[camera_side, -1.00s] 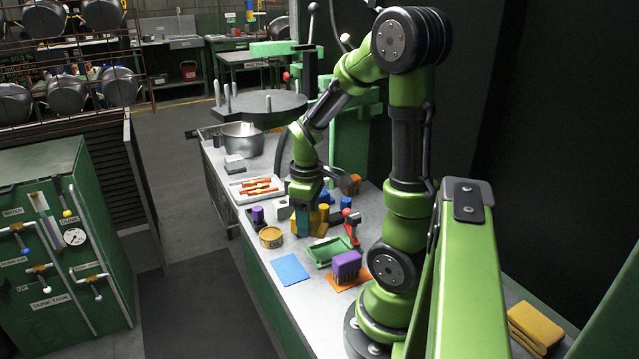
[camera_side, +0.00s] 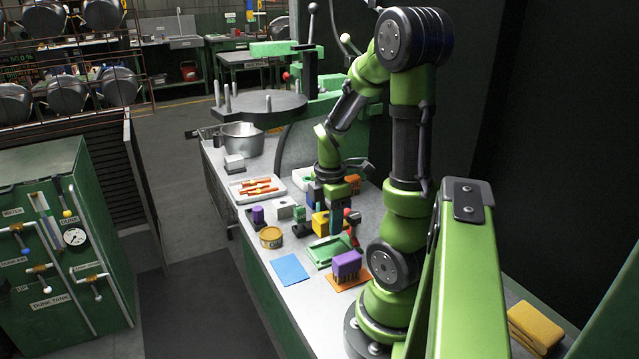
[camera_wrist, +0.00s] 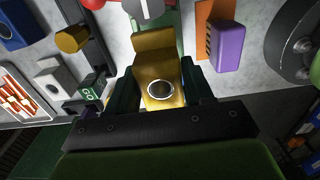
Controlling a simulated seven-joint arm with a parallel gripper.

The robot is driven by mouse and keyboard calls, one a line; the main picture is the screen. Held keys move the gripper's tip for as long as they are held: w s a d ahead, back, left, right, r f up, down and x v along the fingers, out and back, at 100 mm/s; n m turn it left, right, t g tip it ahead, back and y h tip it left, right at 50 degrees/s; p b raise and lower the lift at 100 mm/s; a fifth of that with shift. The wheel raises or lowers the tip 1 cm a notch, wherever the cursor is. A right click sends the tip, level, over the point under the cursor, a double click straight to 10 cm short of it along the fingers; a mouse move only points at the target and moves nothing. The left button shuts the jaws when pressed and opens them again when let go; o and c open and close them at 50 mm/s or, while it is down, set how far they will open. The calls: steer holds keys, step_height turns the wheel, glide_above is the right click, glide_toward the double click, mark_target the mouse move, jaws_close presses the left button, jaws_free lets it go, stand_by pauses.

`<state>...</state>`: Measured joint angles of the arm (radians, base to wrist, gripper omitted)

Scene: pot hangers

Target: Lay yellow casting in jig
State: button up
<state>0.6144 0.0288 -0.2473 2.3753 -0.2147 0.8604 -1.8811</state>
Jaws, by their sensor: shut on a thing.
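The yellow casting (camera_wrist: 155,50) is an L-shaped block with a round hole in its face. My gripper (camera_wrist: 160,85) is shut on it, one dark finger at each side in the wrist view. In the side view my gripper (camera_side: 325,203) is over the bench, with the casting (camera_side: 320,223) showing low beside it. A green tray-like fixture (camera_side: 325,251), perhaps the jig, lies just in front of the casting, with a red-knobbed part (camera_side: 350,222) beside it. In the wrist view the casting hides part of the green surface beyond it. I cannot tell whether the casting touches anything below.
A purple brush-like block (camera_side: 346,264) stands on an orange sheet at right. A small green block (camera_side: 300,214), grey block (camera_side: 284,208) and round tin (camera_side: 271,237) stand at left. A white tray (camera_side: 236,193) holds orange strips. A blue sheet (camera_side: 290,269) lies in front.

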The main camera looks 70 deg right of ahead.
mark_target(328, 253)
steer(key=shift+f, duration=3.2)
steer(key=shift+f, duration=0.35)
